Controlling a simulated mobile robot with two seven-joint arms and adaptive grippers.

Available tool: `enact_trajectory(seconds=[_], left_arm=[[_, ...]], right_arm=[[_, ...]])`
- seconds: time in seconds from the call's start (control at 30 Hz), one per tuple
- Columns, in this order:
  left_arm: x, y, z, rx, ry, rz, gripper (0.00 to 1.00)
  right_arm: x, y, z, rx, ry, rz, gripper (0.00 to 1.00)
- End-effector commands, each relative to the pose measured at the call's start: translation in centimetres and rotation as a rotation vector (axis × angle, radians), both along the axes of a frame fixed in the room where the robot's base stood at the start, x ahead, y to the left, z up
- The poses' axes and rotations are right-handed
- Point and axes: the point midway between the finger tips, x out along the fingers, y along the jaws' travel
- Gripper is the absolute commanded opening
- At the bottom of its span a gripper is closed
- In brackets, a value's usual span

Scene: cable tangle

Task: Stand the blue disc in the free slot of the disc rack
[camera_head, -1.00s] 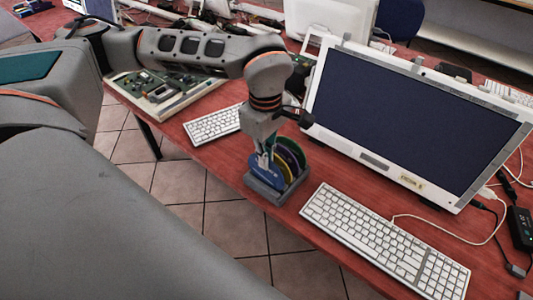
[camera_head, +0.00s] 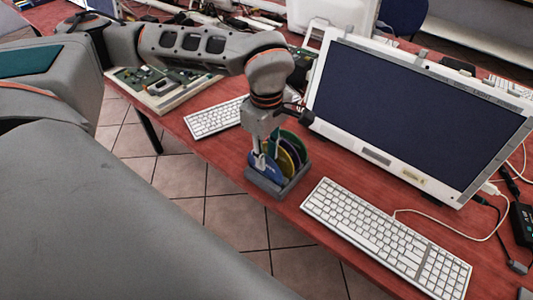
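The blue disc (camera_head: 262,169) stands at the front left of the grey disc rack (camera_head: 273,189), with its lower edge at the rack. A yellow disc (camera_head: 286,159) and a green disc (camera_head: 297,146) stand upright behind it. My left gripper (camera_head: 262,160) points down over the rack, its fingers at the upper part of the blue disc. The fingers are small and partly overlap the disc, so I cannot tell whether they grip it. How deep the disc sits in its slot is also unclear. My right gripper is not in view.
A white keyboard (camera_head: 385,238) lies right of the rack, and another keyboard (camera_head: 213,118) lies behind it to the left. A white monitor (camera_head: 415,115) stands at the back right. The red table's (camera_head: 225,158) front edge runs close to the rack.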

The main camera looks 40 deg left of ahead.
Motion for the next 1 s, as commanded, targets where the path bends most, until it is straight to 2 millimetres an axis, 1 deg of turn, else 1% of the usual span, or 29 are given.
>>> enact_trajectory(seconds=[0.17, 0.4, 0.6, 0.7, 0.8, 1.0], left_arm=[[0.2, 0.0, 1.8, 0.0, -0.005, 0.001, 0.24], [0.2, 0.0, 6.7, -0.001, -0.007, 0.001, 0.24], [0.1, 0.0, 10.1, 0.0, -0.005, 0.0, 0.24], [0.1, 0.0, 11.2, 0.0, -0.003, -0.001, 0.24], [0.0, 0.0, 11.7, 0.0, -0.001, -0.001, 0.24], [0.0, 0.0, 12.0, 0.0, 0.0, 0.0, 0.24]], right_arm=[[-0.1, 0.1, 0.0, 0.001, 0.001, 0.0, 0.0], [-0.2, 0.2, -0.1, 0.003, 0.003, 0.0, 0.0], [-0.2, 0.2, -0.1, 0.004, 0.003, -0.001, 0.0], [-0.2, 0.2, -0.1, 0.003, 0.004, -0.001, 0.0], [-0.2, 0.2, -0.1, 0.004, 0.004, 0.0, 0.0], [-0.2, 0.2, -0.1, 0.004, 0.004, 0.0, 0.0]])
